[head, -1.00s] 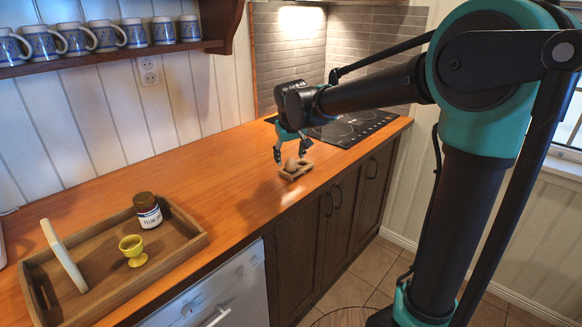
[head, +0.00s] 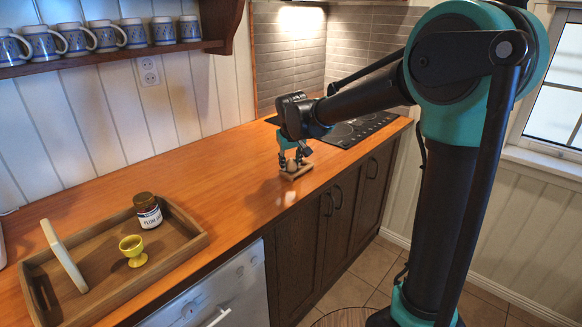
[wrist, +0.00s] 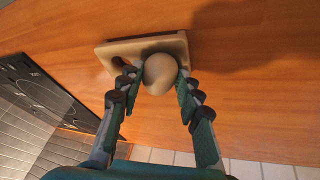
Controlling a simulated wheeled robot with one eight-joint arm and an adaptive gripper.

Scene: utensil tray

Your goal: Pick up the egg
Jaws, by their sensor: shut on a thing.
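The egg (wrist: 160,72) is a smooth brownish ovoid between my gripper's two fingers in the wrist view. My gripper (wrist: 157,82) is shut on the egg, with one finger on each side. In the head view my gripper (head: 291,160) points down over the holder (head: 297,174), and its fingers partly hide the egg (head: 292,165). I cannot tell whether the egg is clear of the holder.
A black hob (head: 350,129) lies behind the holder. A wooden tray (head: 190,235) at the left holds a jar (head: 148,212), a yellow egg cup (head: 133,250) and a pale upright board (head: 63,256). The counter (head: 220,172) between tray and holder is clear. Mugs (head: 101,36) line a shelf above.

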